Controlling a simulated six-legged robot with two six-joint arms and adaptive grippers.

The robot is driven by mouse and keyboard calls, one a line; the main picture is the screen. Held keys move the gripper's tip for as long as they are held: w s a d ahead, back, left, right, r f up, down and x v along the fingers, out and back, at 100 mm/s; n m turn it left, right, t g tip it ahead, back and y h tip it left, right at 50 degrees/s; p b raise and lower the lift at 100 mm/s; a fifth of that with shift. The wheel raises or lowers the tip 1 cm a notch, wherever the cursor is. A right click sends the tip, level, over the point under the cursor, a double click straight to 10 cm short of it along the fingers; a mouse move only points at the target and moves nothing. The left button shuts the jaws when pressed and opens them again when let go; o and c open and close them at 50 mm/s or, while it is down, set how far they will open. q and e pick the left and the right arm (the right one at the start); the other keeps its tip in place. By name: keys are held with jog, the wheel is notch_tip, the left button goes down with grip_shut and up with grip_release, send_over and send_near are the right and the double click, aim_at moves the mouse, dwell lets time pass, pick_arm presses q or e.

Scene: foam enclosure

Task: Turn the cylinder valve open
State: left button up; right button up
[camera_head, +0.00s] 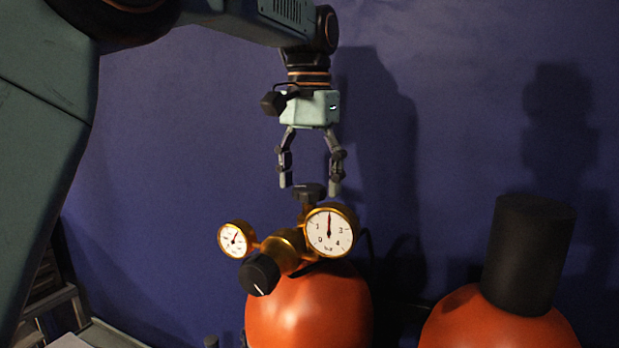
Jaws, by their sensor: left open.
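An orange gas cylinder (308,312) stands at the lower middle. Its brass regulator (284,250) carries a small gauge (236,239) on the left, a larger gauge (330,231) on the right and a black knob (259,275) in front. A dark valve handwheel (309,193) sits at the top, behind the larger gauge. My left gripper (310,186) points down with its fingers open, one to each side of the handwheel in this view. Whether the fingers touch it I cannot tell. My right gripper is not in view.
A second orange cylinder (497,325) with a black cap (528,254) stands at the lower right. A dark blue wall (180,150) closes off the back. A dark rack-like structure (45,300) shows at the lower left.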

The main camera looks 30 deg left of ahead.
aim_at(308, 187)
pick_arm(q)
jog(key=shift+r, duration=3.75)
jog(key=shift+s+f, duration=0.1)
jog(key=shift+s, duration=0.1)
